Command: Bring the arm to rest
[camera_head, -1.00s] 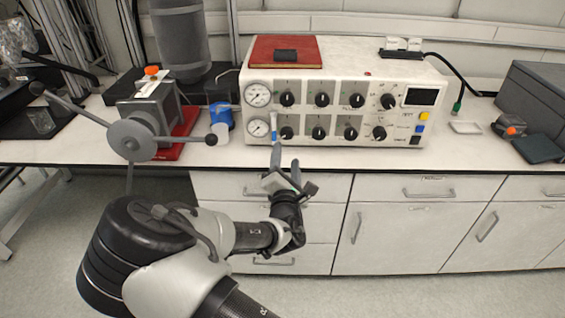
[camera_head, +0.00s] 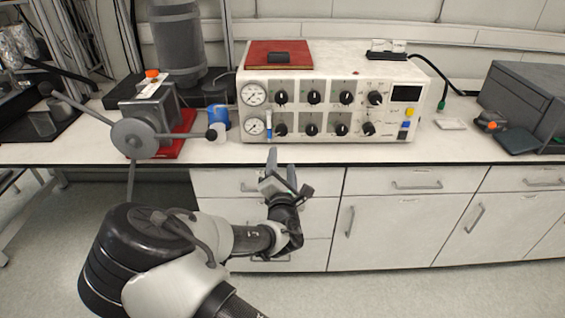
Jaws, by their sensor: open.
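My gripper (camera_head: 281,171) is in front of the bench's front edge, near the cabinet fronts and below the white control unit. Its two fingers point up toward the bench and stand apart, with nothing visible between them. My arm is bent, reaching in from the bottom left of the view. The white control unit (camera_head: 322,64) stands on the bench with its knobs and two gauges facing me. A small blue and white piece (camera_head: 268,125) shows at its lower left, just beyond my fingertips and apart from them.
A grey device with long lever handles (camera_head: 137,138) stands on a red base at left, its handles reaching past the bench edge. A blue and white container (camera_head: 219,121) is beside it. A dark grey box (camera_head: 532,100) stands at right. Floor before the cabinets (camera_head: 420,290) is clear.

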